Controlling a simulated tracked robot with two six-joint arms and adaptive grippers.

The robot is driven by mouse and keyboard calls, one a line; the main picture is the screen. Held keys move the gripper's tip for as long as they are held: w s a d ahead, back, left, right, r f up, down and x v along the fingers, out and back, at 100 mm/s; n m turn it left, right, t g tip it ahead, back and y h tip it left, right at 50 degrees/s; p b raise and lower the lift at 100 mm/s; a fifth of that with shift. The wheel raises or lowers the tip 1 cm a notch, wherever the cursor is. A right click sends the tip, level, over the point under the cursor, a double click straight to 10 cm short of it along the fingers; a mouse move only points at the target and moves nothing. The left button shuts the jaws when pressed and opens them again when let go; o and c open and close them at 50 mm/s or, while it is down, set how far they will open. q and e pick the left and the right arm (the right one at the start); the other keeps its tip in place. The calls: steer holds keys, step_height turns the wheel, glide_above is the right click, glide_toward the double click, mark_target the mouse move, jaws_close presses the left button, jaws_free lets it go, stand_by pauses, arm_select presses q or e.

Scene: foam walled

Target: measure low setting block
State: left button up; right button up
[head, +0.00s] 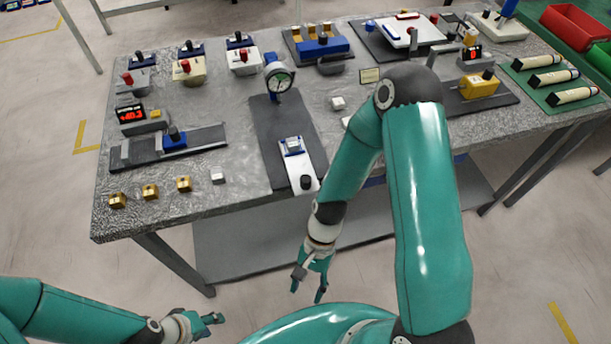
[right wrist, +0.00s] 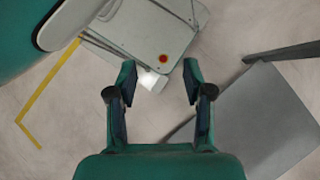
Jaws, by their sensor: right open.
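Small brass blocks (head: 151,192) stand in a row at the table's front left, with a small pale block (head: 218,177) to their right. I cannot tell which block is the low setting block. A dial gauge (head: 279,82) stands on a dark mat, with a white device (head: 298,165) in front of it. A red digital display (head: 131,115) stands by a rail with a blue slider (head: 174,139). My right gripper (head: 307,290) is open and empty, below the table's front edge; it also shows in the right wrist view (right wrist: 158,78). My left gripper (head: 208,319) is low at the left; its jaw opening is unclear.
The table (head: 225,210) has a lower shelf (head: 235,250). Red-knobbed devices (head: 190,70) stand at the back left. A yellow device (head: 480,86) and cylinders (head: 572,95) are at the right. My right arm hides part of the table's middle.

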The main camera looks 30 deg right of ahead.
steer(key=w+d+r+m+y+b, duration=0.1)
steer(key=w+d+r+m+y, duration=0.1)
steer(key=w+d+r+m, duration=0.35)
steer(key=m+t+b, duration=0.3)
steer(key=m+t, duration=0.4)
steer(key=t, duration=0.2)
glide_toward(308, 178)
steer(key=b+x, duration=0.1)
steer(key=x, duration=0.9)
steer(key=shift+w+a+f, duration=0.1)
steer(key=shift+f, duration=0.1)
steer(key=shift+c, duration=0.3)
